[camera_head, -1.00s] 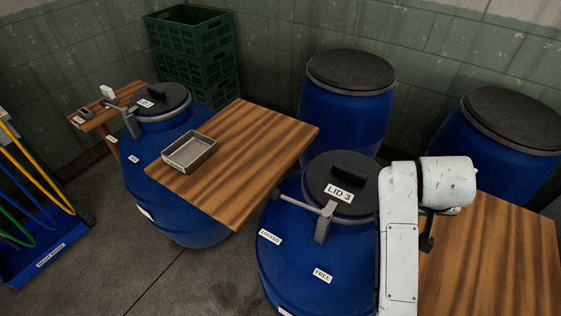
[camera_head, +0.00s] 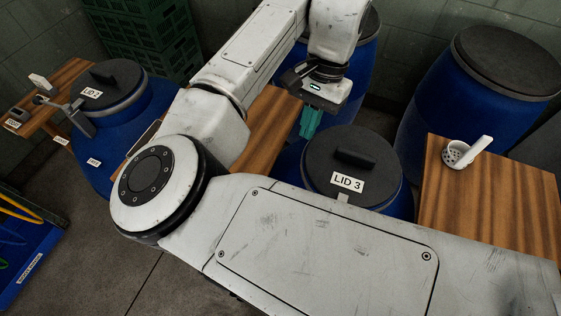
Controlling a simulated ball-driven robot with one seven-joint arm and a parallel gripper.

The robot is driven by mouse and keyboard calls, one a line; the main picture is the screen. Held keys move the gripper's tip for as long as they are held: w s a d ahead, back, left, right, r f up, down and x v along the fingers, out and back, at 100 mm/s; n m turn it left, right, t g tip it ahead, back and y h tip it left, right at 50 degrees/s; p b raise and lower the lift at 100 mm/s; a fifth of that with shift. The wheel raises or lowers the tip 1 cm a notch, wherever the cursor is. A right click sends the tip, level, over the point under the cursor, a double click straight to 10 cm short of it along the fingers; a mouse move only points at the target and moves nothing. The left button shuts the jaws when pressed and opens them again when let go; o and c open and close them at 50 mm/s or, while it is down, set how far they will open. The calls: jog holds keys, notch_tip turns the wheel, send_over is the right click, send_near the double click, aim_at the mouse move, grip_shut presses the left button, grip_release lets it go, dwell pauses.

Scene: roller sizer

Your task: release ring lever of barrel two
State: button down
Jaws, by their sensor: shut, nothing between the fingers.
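Barrel two (camera_head: 122,130) is blue and stands at the left, under a dark lid marked LID 2 (camera_head: 115,74). My gripper (camera_head: 311,124) has teal fingers that are shut and empty, pointing down. It is well to the right of barrel two, above the area behind lid 3, and apart from the lever. My arm hides barrel two's right side.
Barrel three with LID 3 (camera_head: 352,165) is in the middle, its lever hidden by my arm. A wooden table (camera_head: 275,110) lies between the barrels, mostly hidden. A white perforated scoop (camera_head: 465,152) lies on the right table (camera_head: 490,210). Green crates (camera_head: 150,35) stand behind.

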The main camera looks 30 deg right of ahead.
jog(key=shift+w+a, duration=0.1)
jog(key=shift+a, duration=0.05)
jog(key=s+a+f+p, duration=0.2)
jog(key=a+f, duration=0.4)
jog(key=f, duration=0.4)
jog(key=shift+s, duration=0.5)
jog(key=shift+a+f, duration=0.1)
jog(key=shift+a+f, duration=0.1)
